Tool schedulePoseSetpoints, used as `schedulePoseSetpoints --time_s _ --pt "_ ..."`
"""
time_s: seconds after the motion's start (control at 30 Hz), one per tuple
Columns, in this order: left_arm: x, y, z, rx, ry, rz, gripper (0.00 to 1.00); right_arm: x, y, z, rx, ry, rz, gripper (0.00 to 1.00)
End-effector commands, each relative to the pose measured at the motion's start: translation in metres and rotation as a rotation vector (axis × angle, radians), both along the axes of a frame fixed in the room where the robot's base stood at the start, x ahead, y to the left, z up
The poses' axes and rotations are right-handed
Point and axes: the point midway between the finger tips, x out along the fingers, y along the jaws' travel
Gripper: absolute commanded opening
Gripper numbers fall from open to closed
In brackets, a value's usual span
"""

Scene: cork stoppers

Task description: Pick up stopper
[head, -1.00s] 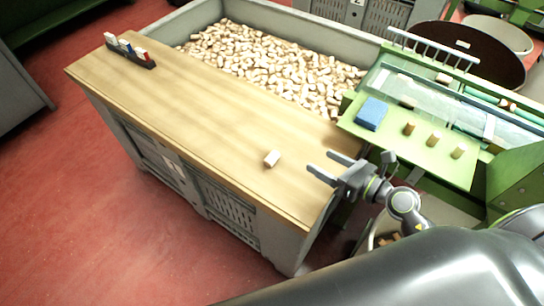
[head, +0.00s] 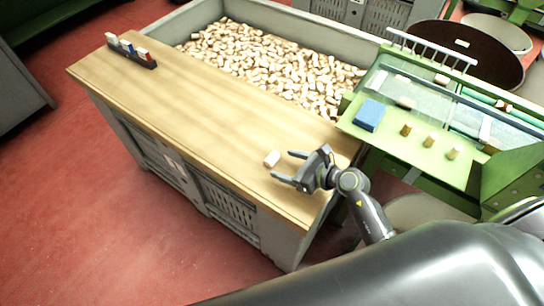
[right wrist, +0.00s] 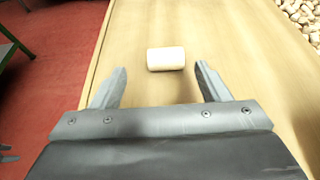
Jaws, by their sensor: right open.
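A pale cork stopper (head: 272,159) lies on its side on the wooden tabletop (head: 190,110), toward its right end. It also shows in the right wrist view (right wrist: 166,59), a little beyond the fingertips and between their lines. My right gripper (head: 281,166) is open and empty, its fingers pointing at the stopper from the right. In the right wrist view the two fingers (right wrist: 160,76) stand wide apart with bare wood between them. The stopper appears apart from both fingers. My left gripper is not in view.
A grey bin (head: 343,37) full of corks stands behind the tabletop. A green machine (head: 400,150) with a blue block (head: 369,115) and several upright corks is at the right. A small rack (head: 132,55) stands at the far left corner. Tabletop around the stopper is clear.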

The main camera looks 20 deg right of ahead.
Motion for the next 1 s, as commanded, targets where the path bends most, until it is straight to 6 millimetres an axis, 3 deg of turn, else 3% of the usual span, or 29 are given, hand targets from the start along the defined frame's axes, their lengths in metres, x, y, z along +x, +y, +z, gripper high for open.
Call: schedulePoseSetpoints --time_s 0.23,0.6,0.93,1.0 --pt "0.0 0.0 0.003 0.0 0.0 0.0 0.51 0.011 0.007 -0.004 0.001 -0.001 0.0 0.69" --pt "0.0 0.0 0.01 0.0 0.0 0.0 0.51 0.045 0.026 -0.02 0.002 0.0 -0.001 0.69" --pt "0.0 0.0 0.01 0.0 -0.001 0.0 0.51 0.049 0.028 -0.023 0.0 0.0 -0.001 0.69" --pt "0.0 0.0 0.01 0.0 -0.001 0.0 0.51 0.049 0.028 -0.023 0.0 0.0 -0.001 0.61"
